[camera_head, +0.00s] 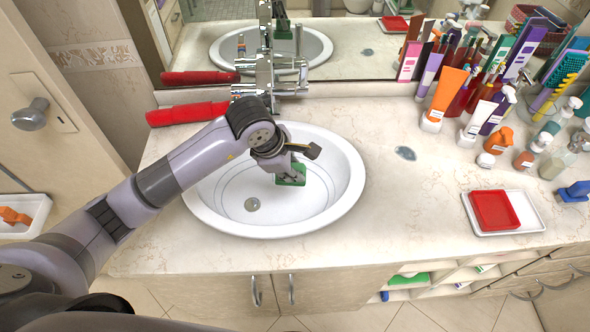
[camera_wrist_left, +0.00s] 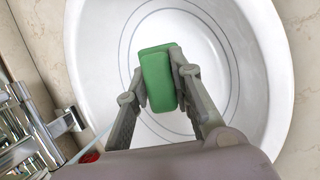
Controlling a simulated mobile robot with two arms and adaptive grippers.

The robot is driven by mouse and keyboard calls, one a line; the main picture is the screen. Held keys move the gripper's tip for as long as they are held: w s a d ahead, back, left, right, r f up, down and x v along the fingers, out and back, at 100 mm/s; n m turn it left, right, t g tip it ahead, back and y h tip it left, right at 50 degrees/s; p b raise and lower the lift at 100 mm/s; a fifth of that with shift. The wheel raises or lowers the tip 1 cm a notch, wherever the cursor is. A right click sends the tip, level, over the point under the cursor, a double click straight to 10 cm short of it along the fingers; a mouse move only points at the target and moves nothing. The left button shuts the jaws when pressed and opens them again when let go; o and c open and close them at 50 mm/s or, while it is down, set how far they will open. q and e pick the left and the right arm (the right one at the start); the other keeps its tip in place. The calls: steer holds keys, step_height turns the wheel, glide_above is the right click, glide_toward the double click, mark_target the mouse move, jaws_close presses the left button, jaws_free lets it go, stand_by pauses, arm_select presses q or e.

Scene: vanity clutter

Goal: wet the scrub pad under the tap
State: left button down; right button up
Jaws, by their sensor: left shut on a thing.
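The green scrub pad (camera_head: 298,174) is in my left gripper (camera_head: 284,177), which is shut on it inside the white oval sink (camera_head: 345,190). In the left wrist view the pad (camera_wrist_left: 157,78) sits between the two fingers of the left gripper (camera_wrist_left: 160,76), over the bowl (camera_wrist_left: 100,50). The chrome tap (camera_head: 266,75) stands at the back of the sink, partly hidden by my left arm. Chrome tap parts (camera_wrist_left: 40,130) also show at the left of the wrist view. A thin pale streak near them may be water; I cannot tell. My right gripper is not in view.
A red object (camera_head: 186,114) lies on the counter left of the tap. A white tray with a red dish (camera_head: 494,210) sits at the right. Several bottles and tubes (camera_head: 445,95) crowd the back right. The counter (camera_head: 410,205) right of the sink is mostly clear.

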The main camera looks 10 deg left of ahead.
arm_select(q)
steer(key=w+f+b, duration=0.1)
steer(key=w+a+f+b, duration=0.1)
steer(key=f, duration=0.1)
steer(key=w+a+f+b, duration=0.1)
steer(key=f, duration=0.1)
steer(key=shift+w+f+b, duration=0.15)
steer(key=shift+b, duration=0.15)
steer(key=w+a+f+b, duration=0.2)
steer(key=w+a+b, duration=0.1)
steer(key=w+b, duration=0.2)
steer(key=shift+f, duration=0.35)
steer(key=shift+w+r, duration=0.1)
